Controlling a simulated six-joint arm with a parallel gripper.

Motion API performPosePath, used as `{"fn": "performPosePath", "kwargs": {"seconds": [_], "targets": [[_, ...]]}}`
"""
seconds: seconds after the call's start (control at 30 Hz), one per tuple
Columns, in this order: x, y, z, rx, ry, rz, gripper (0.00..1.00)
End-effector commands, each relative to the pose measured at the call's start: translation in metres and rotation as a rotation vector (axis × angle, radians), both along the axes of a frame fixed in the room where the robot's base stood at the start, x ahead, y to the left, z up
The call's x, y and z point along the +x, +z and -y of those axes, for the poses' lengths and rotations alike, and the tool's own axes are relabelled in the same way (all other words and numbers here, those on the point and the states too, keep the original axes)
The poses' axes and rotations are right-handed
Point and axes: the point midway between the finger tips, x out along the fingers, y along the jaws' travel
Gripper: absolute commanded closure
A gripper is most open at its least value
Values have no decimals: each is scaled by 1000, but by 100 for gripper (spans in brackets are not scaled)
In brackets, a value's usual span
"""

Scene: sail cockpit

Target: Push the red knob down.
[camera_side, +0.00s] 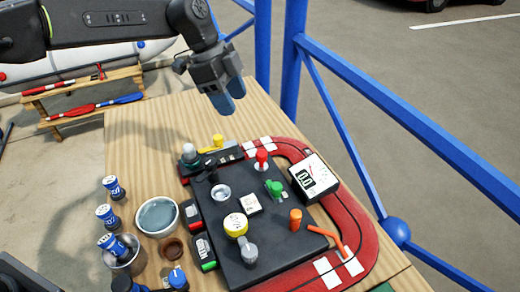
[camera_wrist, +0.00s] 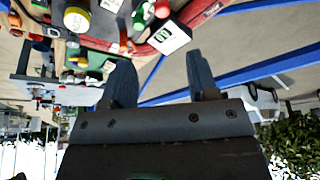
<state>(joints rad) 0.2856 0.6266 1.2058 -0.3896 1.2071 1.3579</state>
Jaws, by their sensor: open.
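The red knob (camera_side: 262,158) stands upright on the far side of the black panel (camera_side: 280,245) in the side view. Its red top also shows at the upper edge of the wrist view (camera_wrist: 162,8). My gripper (camera_side: 229,97) hangs above the far part of the wooden table, higher than the knob and up and left of it in the side view. Its two blue fingers are apart with nothing between them, as the wrist view also shows (camera_wrist: 160,68). The gripper is not touching the knob.
A green knob (camera_side: 274,188), white gauge (camera_side: 313,177), orange post (camera_side: 295,219) and yellow knob (camera_side: 235,225) stand around the red knob. A red track (camera_side: 352,215) borders the panel. Blue railings (camera_side: 292,60) rise behind. Blue-and-white cans (camera_side: 114,188) and a bowl (camera_side: 157,216) stand left.

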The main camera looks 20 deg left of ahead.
Motion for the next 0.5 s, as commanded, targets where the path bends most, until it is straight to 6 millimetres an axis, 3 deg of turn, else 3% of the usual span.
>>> {"fn": "performPosePath", "kwargs": {"seconds": [0.27,0.5], "targets": [[6,-22,14,-9,-52,1,46],[5,-65,31,-7,-51,-1,46]]}}
